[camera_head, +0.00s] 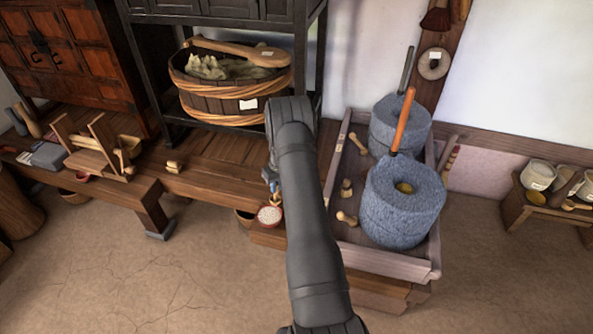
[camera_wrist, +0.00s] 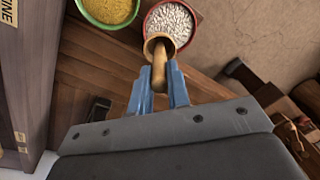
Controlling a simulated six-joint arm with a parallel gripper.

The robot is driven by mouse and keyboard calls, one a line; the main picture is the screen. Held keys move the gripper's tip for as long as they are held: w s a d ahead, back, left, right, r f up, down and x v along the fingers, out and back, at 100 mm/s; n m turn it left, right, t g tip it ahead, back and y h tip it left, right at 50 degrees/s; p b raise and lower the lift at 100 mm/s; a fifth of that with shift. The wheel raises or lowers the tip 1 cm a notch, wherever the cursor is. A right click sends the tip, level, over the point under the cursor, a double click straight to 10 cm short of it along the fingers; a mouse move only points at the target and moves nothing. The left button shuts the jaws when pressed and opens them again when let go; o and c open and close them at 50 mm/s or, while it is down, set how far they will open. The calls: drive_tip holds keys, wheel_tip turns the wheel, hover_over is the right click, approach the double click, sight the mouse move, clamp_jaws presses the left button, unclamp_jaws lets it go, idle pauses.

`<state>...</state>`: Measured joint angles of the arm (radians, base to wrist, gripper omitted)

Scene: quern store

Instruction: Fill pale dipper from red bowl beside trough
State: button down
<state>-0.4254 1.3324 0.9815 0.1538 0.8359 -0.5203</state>
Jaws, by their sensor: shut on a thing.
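My gripper (camera_wrist: 159,82) has blue fingers shut on the handle of the pale wooden dipper (camera_wrist: 159,43). The dipper's cup overlaps the near rim of the red bowl (camera_wrist: 188,46) in the wrist view; I cannot tell whether it is above the rim or touching it. The red bowl holds white grains. It also shows in the head view (camera_head: 269,215), beside the trough (camera_head: 343,252), with my gripper (camera_head: 273,188) just behind it. What the dipper's cup holds is not clear.
A green-rimmed bowl of yellow grain (camera_wrist: 108,10) sits left of the red bowl. The trough holds two stone querns (camera_head: 405,205) and several small wooden pieces. A banded tub (camera_head: 228,85) stands on the bench behind. The floor (camera_head: 130,270) is clear at front left.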

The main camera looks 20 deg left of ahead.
drive_tip(key=shift+n, duration=0.3)
drive_tip(key=a+f, duration=0.1)
drive_tip(key=s+f, duration=0.1)
drive_tip(key=a+f, duration=0.1)
drive_tip(key=shift+s+a+f, duration=0.2)
drive_tip(key=shift+a+f, duration=0.1)
drive_tip(key=shift+f, duration=0.1)
wheel_tip(320, 180, down, 7)
drive_tip(key=shift+r, duration=0.15)
idle(1.3)
drive_tip(key=shift+r, duration=3.8)
